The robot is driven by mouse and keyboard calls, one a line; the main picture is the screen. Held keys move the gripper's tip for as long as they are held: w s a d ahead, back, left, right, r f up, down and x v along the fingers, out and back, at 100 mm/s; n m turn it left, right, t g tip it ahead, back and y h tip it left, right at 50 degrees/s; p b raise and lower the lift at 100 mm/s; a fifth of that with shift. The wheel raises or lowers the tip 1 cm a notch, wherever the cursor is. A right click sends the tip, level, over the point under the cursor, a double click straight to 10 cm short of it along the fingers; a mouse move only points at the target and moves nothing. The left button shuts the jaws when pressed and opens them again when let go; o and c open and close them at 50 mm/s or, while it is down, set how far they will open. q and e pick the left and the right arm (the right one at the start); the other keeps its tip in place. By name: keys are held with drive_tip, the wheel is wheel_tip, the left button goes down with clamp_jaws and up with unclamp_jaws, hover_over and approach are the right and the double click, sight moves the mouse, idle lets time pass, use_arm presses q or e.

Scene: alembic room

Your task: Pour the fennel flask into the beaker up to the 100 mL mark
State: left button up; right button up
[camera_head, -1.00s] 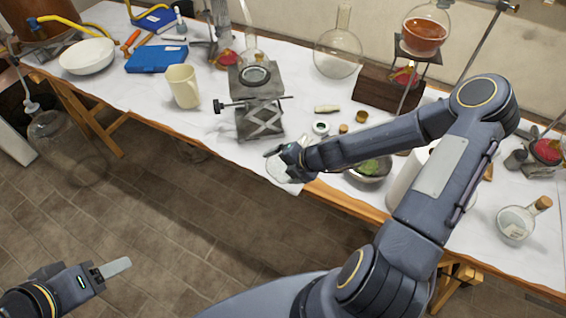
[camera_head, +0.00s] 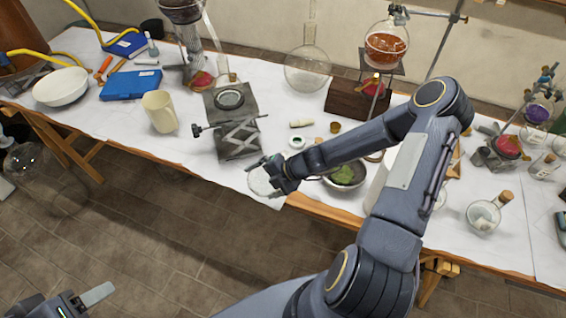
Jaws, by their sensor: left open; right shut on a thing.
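My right gripper (camera_head: 270,177) is shut on a clear glass vessel (camera_head: 260,183) at the table's front edge, beyond the lab jack's near side. The arm and jaws partly cover it, so I cannot tell whether it is the beaker or a flask. My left gripper (camera_head: 97,295) is open and empty, low at the left, over the floor and away from the table. A corked, labelled clear flask (camera_head: 483,216) lies or leans at the right of the table; its label is too small to read. No 100 mL mark is readable.
A lab jack (camera_head: 236,135), a cream mug (camera_head: 159,112), a bowl of green matter (camera_head: 344,174) and small corks and jars stand near my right arm. A large round flask (camera_head: 307,70) and an orange-filled flask (camera_head: 386,46) stand behind.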

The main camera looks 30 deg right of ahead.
sight(264, 174)
drive_tip(key=shift+r+g+y+p, duration=0.3)
drive_tip(key=shift+r+y+p, duration=0.1)
drive_tip(key=shift+r+p, duration=0.3)
idle(2.1)
drive_tip(key=shift+w+d+r+m+y, duration=0.15)
drive_tip(key=shift+r+m+y, duration=0.15)
drive_tip(key=shift+r+y, duration=0.15)
drive_tip(key=shift+d+r+m+y, duration=0.15)
drive_tip(key=shift+r+m+y, duration=0.2)
drive_tip(key=shift+r, duration=0.15)
idle(3.0)
drive_tip(key=shift+a+f+n+h+b, duration=0.15)
drive_tip(key=shift+f+n+h+b, duration=0.2)
drive_tip(key=shift+f+b, duration=0.4)
drive_tip(key=shift+a+f+h+b, duration=0.1)
drive_tip(key=shift+f+h+b, duration=0.15)
drive_tip(key=shift+h+b, duration=0.25)
drive_tip(key=shift+f+h+b, duration=0.25)
drive_tip(key=shift+f+b, duration=0.25)
drive_tip(key=shift+b, duration=0.55)
drive_tip(key=shift+f+n+h+b, duration=0.2)
drive_tip(key=shift+n+h+b, duration=0.1)
drive_tip(key=shift+b, duration=0.35)
